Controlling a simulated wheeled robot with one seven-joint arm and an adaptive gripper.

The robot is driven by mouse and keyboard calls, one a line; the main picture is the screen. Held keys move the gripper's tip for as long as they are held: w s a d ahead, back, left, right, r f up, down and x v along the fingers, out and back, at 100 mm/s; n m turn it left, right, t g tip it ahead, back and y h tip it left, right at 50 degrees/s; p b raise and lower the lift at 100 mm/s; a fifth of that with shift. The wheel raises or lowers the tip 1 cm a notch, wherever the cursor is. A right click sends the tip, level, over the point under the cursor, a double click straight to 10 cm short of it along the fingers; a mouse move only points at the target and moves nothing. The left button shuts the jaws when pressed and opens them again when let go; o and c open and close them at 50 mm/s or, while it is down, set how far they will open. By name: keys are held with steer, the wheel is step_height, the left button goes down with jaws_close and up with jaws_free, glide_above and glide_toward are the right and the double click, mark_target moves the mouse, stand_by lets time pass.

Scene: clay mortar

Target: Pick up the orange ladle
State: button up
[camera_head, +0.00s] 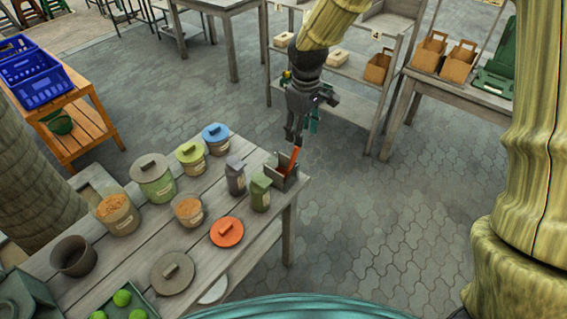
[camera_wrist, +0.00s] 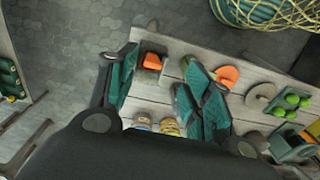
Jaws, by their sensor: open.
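The orange ladle (camera_head: 293,161) stands tilted in a small grey open box (camera_head: 283,182) at the right corner of the wooden table. Only its upper part shows; the rest is hidden in the box. In the wrist view the orange ladle (camera_wrist: 152,61) shows between my finger pads, toward the upper part of the picture. My gripper (camera_head: 299,135) hangs near the box's far side, pointing down, open and empty. In the wrist view my gripper (camera_wrist: 165,95) has its two teal pads wide apart.
Several lidded jars, an orange lid (camera_head: 227,232) and a dark pot (camera_head: 74,256) fill the table (camera_head: 245,262). A shelf (camera_head: 345,75) stands behind my gripper.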

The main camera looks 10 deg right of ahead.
steer(key=shift+w+r, duration=0.45)
steer(key=shift+w, duration=0.4)
steer(key=p, duration=0.1)
glide_above(296, 156)
steer(key=f, duration=0.3)
steer(key=d+f, duration=0.1)
steer(key=f, duration=0.1)
steer(key=shift+s, duration=0.15)
steer(key=shift+s+a, duration=0.1)
steer(key=shift+w+a+f+p, duration=0.15)
steer(key=shift+a+f+p, duration=0.05)
steer(key=shift+f+p, duration=0.45)
steer(key=shift+w+a+f+p, duration=0.15)
steer(key=shift+f+p, duration=0.25)
steer(key=shift+f, duration=0.35)
steer(key=shift+f+p, duration=0.3)
steer(key=shift+f, duration=0.95)
steer(key=shift+s, duration=0.1)
